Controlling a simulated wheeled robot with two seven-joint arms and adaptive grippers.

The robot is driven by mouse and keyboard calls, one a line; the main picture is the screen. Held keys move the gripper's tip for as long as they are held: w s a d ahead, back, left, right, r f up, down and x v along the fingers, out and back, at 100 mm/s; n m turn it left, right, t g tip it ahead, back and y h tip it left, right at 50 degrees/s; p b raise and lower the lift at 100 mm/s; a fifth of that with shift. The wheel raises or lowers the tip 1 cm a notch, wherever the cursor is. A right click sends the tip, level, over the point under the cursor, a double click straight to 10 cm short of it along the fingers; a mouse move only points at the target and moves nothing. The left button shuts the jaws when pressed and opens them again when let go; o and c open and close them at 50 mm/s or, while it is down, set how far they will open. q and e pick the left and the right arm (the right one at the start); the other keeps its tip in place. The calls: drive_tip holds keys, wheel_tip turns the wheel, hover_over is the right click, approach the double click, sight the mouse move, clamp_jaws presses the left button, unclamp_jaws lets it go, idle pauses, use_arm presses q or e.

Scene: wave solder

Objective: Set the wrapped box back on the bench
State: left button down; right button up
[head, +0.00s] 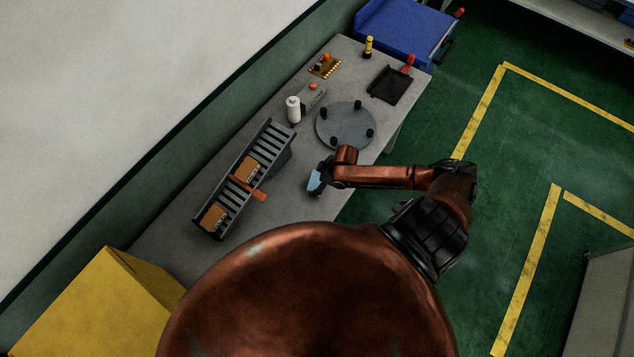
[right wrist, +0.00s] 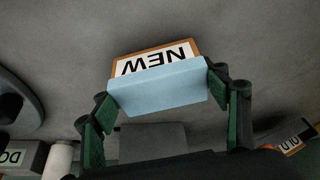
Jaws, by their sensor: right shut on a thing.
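The wrapped box, a small light blue block (head: 314,182), is held between the fingers of my right gripper (head: 319,184) over the grey bench (head: 165,245). In the right wrist view the blue box (right wrist: 160,88) spans the space between both green-padded fingers of the right gripper (right wrist: 163,95). An orange-edged white label reading NEW (right wrist: 155,60) shows just behind it. I cannot tell whether the label is on the box or beyond it, or whether the box touches the bench. My left gripper is not in view.
A slotted dark rack (head: 270,143) with brown pieces stands left of the gripper. A round grey plate with black posts (head: 346,125) lies beyond it. A white bottle (head: 293,109) and black tray (head: 390,85) stand farther back. Bare bench lies around the box.

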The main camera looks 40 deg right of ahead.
drive_tip(key=shift+f, duration=0.45)
drive_tip(key=o, duration=1.8)
drive_tip(key=v, duration=1.2)
